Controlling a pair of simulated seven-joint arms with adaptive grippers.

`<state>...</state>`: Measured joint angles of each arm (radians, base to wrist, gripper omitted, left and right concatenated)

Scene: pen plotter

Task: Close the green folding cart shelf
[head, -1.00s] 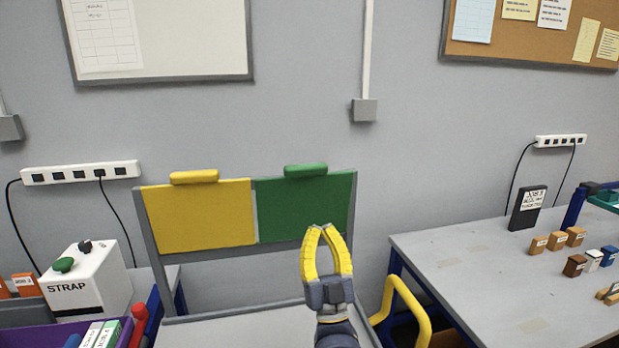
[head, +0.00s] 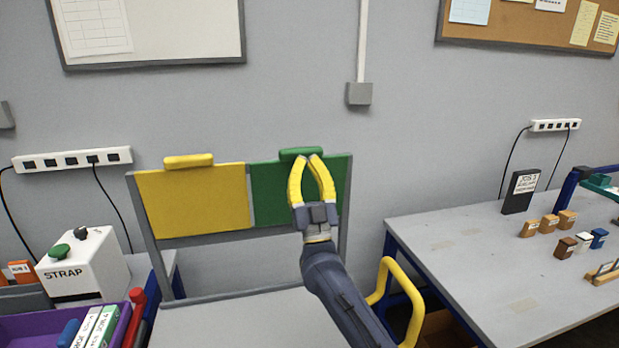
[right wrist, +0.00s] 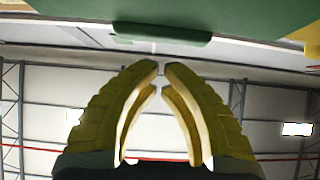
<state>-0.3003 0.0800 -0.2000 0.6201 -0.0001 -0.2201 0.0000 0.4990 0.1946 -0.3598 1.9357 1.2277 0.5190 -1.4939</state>
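The green folding shelf (head: 272,192) stands upright in the right half of the grey cart frame (head: 150,250), with its green handle (head: 289,154) along the top edge. My right gripper (head: 310,159) overlaps the panel's right part, tips up near the handle in the head view. Its yellow fingers are drawn together, tips almost meeting, with nothing between them. In the right wrist view, the gripper (right wrist: 161,66) points at the green handle (right wrist: 160,33), with a visible gap between tips and handle. My left gripper is not in view.
A yellow panel (head: 192,205) with a yellow handle stands upright beside the green one. The cart's grey top (head: 240,320) is bare. A yellow rail (head: 403,290) is at the cart's right. A table (head: 480,265) with small blocks stands right; a STRAP box (head: 85,265) stands left.

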